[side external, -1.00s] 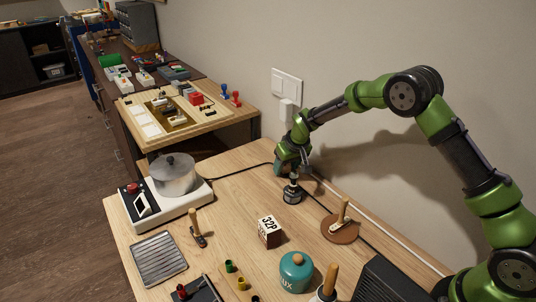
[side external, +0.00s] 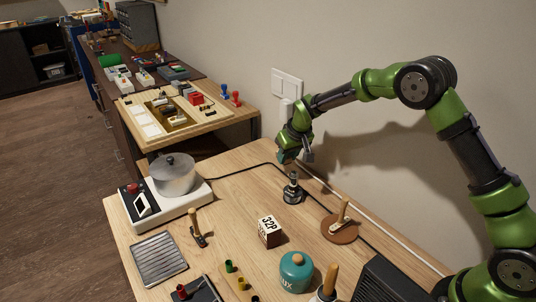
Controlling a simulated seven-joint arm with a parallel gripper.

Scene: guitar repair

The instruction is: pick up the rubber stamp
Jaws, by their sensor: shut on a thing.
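My gripper (side external: 292,160) is near the wall at the back of the wooden worktable. It points down and is shut on what looks like the rubber stamp, a small dark piece (side external: 292,190) with a round base and a narrow upper part directly under the jaws. The fingers and the upper end of the piece are too small and dark to make out the contact. The base appears at or very near the tabletop. I cannot tell if there is a gap under it.
A brown disk (side external: 327,234) with a wooden-handled tool lies right of the gripper. A 32P block (side external: 269,232), a teal jar (side external: 296,272) and a hot plate (side external: 183,208) with a pot (side external: 173,176) stand nearer. A cable (side external: 240,169) runs behind. Bare tabletop (side external: 243,193) lies left.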

